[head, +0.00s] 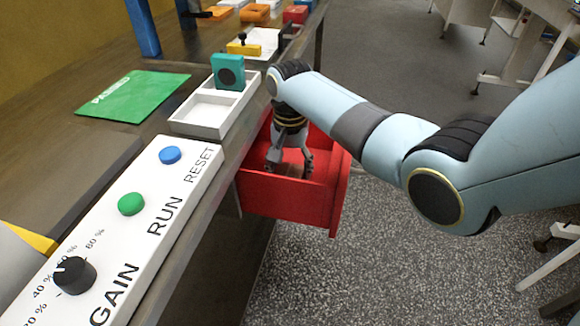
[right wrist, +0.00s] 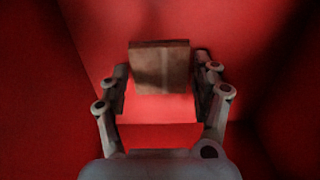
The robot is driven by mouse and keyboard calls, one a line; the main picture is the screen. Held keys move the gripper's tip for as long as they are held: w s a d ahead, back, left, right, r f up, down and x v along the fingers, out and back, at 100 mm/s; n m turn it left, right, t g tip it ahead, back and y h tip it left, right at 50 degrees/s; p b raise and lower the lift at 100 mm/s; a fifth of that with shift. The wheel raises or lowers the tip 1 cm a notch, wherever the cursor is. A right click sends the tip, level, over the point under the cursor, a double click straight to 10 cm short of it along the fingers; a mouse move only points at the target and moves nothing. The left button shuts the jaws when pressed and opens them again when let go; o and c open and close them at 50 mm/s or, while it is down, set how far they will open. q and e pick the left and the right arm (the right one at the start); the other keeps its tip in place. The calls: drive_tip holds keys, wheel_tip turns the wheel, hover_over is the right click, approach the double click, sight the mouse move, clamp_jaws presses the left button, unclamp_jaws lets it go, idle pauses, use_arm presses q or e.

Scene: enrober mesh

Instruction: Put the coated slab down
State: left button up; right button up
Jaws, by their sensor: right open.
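My right gripper (head: 289,170) reaches down into the open red drawer (head: 290,203) below the table's edge. In the right wrist view the drawer's red inside (right wrist: 60,100) fills the background. A brown, square-faced piece (right wrist: 160,68) with a faint lighter stripe shows just beyond the red block. I cannot tell whether the fingers touch either one, or which is the coated slab. The head view does not show these two pieces clearly. My left gripper is out of view.
On the table, a white two-part tray (head: 190,128) has a teal block (head: 228,71) in its far part; its near part is empty. A green mat (head: 133,94) lies left of it. A white panel (head: 150,235) with buttons and a dial runs along the front edge.

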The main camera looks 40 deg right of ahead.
sight(290, 172)
wheel_tip(290, 172, up, 12)
drive_tip(key=p, duration=0.2)
idle(0.5)
